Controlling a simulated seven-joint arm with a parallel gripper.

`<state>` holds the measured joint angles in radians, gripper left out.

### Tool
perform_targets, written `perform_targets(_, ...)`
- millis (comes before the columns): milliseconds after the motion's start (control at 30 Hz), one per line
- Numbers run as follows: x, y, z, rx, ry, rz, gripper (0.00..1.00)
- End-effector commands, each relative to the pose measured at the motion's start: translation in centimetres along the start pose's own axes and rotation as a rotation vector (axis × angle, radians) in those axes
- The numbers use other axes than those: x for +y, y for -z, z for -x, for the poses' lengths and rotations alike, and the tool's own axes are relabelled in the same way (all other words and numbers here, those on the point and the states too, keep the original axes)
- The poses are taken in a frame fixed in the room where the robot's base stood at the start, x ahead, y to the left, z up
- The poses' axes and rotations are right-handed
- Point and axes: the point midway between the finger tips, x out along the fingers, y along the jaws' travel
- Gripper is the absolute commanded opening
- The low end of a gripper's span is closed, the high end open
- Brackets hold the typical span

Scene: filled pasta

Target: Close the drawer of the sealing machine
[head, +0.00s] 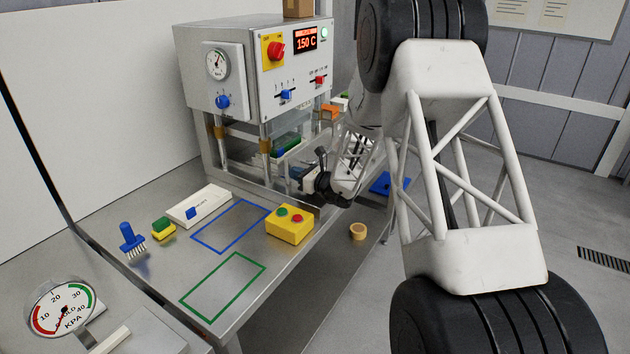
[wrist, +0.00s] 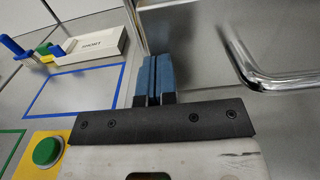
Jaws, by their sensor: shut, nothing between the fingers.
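The sealing machine (head: 255,85) stands at the back of the steel bench, with a red 150 C display on its front panel. In the head view my gripper (head: 318,180) is low in front of the machine, close to its right front side. The wrist view shows the blue fingers of my gripper (wrist: 150,78) pressed together and empty. A bent chrome bar handle (wrist: 268,80) on a grey metal face lies to their right, apart from them. My arm hides much of the machine's lower front in the head view, so I cannot tell how far the drawer is open.
A yellow box with green and red buttons (head: 290,225) stands near the bench's front edge. A white labelled box (head: 199,206), a blue brush (head: 131,240) and a green-yellow block (head: 163,229) are to the left. The blue and green outlined areas are empty.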

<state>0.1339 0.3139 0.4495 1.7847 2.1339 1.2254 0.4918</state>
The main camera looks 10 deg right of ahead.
Motion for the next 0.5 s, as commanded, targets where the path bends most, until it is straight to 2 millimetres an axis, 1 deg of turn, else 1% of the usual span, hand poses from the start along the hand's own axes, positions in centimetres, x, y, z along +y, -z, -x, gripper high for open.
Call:
perform_targets(33,0.1,0.1,-1.2,0.001,-0.002,0.0,0.0)
perform_targets(100,0.1,0.0,-2.5,-0.001,-0.002,0.0,0.0)
perform_targets(200,0.0,0.0,-3.9,0.0,0.0,0.0,0.0)
perform_targets(333,0.1,0.1,-5.1,0.001,0.0,-0.002,0.0)
perform_targets(500,0.0,0.0,-5.7,0.0,0.0,-0.001,0.0)
